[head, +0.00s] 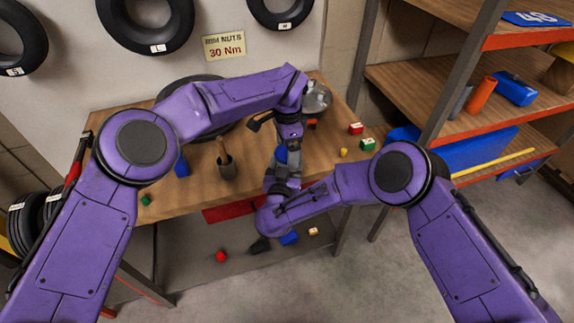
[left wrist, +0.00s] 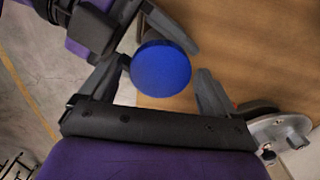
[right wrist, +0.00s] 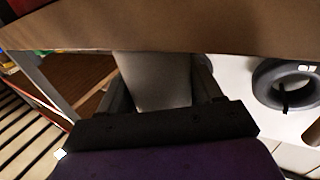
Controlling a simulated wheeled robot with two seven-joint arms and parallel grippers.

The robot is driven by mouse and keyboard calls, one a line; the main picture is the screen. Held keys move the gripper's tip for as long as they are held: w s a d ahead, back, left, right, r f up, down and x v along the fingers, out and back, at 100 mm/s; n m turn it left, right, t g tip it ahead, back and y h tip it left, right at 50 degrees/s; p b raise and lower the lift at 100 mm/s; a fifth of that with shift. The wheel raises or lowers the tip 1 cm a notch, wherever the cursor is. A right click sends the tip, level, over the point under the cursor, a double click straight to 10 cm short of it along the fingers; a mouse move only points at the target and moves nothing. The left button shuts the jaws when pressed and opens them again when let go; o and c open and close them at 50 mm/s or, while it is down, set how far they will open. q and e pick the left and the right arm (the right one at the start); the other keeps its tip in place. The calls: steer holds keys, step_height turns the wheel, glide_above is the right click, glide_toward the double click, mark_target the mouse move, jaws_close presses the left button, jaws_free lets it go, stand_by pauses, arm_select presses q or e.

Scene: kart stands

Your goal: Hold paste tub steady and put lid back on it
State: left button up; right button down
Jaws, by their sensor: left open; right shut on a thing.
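The blue round lid (left wrist: 161,67) shows face-on in the left wrist view, between the spread fingers of my left gripper (left wrist: 158,82). In the head view the lid (head: 281,155) shows small below my left gripper (head: 286,142), which is open and points down. My right gripper (right wrist: 160,78) is shut on the grey paste tub (right wrist: 155,82), with one finger on each side. The lid appears to be over the tub's top, seen from above. Whether it is fully seated is hidden. My arms cover much of the tub in the head view.
The wooden bench (head: 330,110) carries a dark mortar-like cup (head: 226,165), a metal part (head: 316,97) and small coloured blocks. A shelf unit (head: 440,95) stands at the right. Several blocks lie on the level below the bench top.

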arm_select(q)
steer(key=shift+c, duration=0.3)
arm_select(e)
steer(key=shift+f, duration=0.1)
arm_select(q)
steer(key=c, duration=1)
